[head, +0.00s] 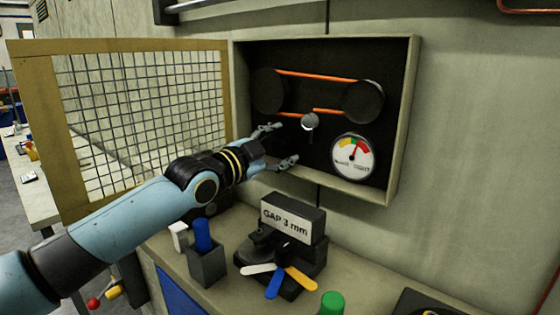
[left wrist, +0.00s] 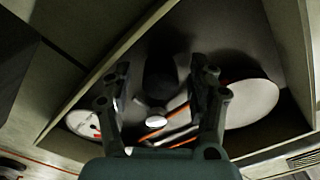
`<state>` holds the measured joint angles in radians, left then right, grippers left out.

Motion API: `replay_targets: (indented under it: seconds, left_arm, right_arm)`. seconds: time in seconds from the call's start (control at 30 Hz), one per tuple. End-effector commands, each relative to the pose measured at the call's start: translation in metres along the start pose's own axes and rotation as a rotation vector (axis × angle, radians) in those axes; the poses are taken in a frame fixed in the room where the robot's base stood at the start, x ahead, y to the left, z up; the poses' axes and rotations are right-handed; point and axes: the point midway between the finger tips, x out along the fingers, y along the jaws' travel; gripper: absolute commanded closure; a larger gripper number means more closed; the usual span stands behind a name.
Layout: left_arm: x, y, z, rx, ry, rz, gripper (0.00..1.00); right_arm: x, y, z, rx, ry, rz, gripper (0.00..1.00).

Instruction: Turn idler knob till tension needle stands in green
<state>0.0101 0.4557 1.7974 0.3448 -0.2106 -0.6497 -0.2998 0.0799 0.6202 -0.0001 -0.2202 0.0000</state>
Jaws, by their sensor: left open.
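My left gripper (head: 284,145) is open in front of the dark box, with its fingers spread towards the back panel. A small grey round idler (head: 310,122) sits by the lower run of the orange belt, just right of the fingertips. In the left wrist view a pale disc (left wrist: 155,122) and a dark shape show between the open fingers (left wrist: 165,85); I cannot tell which part is the knob. The tension gauge (head: 353,157) is at lower right in the box. Its needle points up and slightly right, near the coloured arc; its exact band is too small to tell.
The orange belt (head: 318,76) runs between two dark wheels (head: 362,102). A mesh door (head: 150,120) stands open at left. Below, the bench holds a "GAP 3 mm" block (head: 290,218), a grey cup (head: 207,266) and a green cylinder (head: 332,303). The wall at right is clear.

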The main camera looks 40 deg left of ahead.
Motion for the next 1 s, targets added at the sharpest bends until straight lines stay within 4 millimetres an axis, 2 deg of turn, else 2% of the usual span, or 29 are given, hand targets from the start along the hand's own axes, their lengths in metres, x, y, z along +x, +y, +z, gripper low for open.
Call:
replay_targets:
  seconds: [0.37, 0.77, 1.0]
  left_arm:
    - [0.0031, -0.0004, -0.0009, 0.0, 0.0, 0.001, 0.42]
    - [0.003, -0.0003, -0.0006, 0.0, 0.0, 0.001, 0.95]
    - [0.003, -0.0004, -0.0008, -0.019, 0.0, 0.001, 0.96]
  right_arm:
    - [0.0032, 0.0014, 0.0005, -0.001, 0.0, 0.002, 0.75]
    - [0.0033, 0.0012, 0.0006, -0.001, 0.0, 0.002, 0.75]
    - [0.0022, 0.001, 0.0006, -0.001, 0.0, 0.001, 0.75]
